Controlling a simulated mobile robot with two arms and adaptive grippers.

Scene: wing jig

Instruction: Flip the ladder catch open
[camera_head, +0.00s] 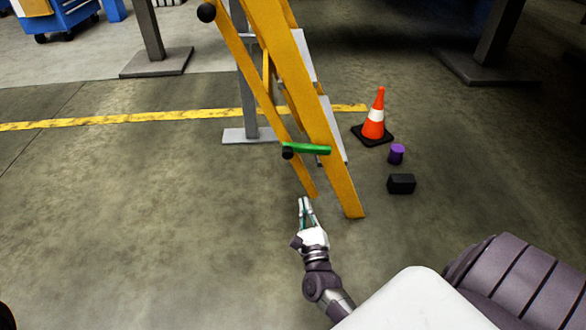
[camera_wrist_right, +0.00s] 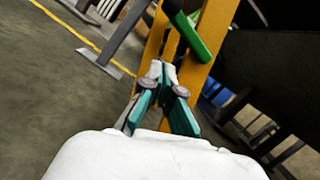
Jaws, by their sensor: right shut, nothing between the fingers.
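The yellow ladder (camera_head: 315,110) stands folded and leaning, ahead of me. The green ladder catch (camera_head: 310,148) lies nearly level across its two rails, with a black round end (camera_head: 287,153) at the left. In the right wrist view the green catch (camera_wrist_right: 192,38) slants across the yellow rails, just above the fingertips. My right gripper (camera_head: 305,200) is shut and empty, below the catch and near the foot of the narrower rail. It also shows in the right wrist view (camera_wrist_right: 162,68), with its tips together and apart from the catch. My left gripper is not seen.
An orange cone (camera_head: 374,115), a purple cylinder (camera_head: 396,154) and a black block (camera_head: 401,184) stand on the floor right of the ladder. Grey posts (camera_head: 156,62) stand behind. The floor left of the ladder is clear, with a yellow line (camera_head: 120,118) across it.

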